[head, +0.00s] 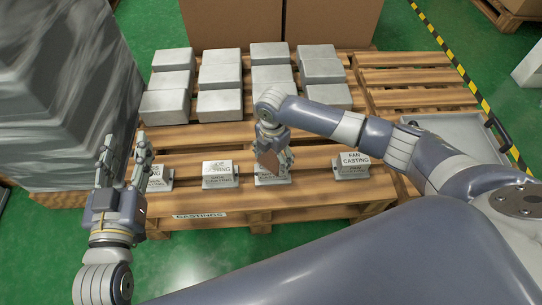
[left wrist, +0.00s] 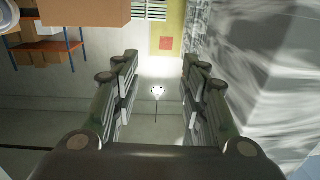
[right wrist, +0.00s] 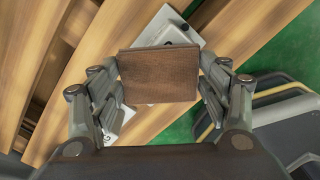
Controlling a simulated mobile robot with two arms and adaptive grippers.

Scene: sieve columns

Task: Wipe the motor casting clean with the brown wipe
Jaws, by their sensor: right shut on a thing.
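The brown wipe (right wrist: 158,75) is a flat brown piece between the fingers of my right gripper (right wrist: 160,85). In the head view the right gripper (head: 273,150) points down, with the wipe (head: 267,160) at its tips. Directly below or against it is a grey casting block (head: 272,178), third from the left in the front row. Its label is mostly covered, so I cannot read whether it is the motor casting. In the right wrist view a pale block (right wrist: 165,28) shows behind the wipe; contact cannot be told. My left gripper (head: 124,160) is open and empty at the left.
Other castings stand in the row: a partly hidden one (head: 158,178), a second (head: 220,175) and the fan casting (head: 352,165). Grey blocks (head: 220,72) fill the pallet (head: 210,136) behind. A wrapped stack (head: 60,90) is close to my left gripper. A grey tray (head: 455,135) lies right.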

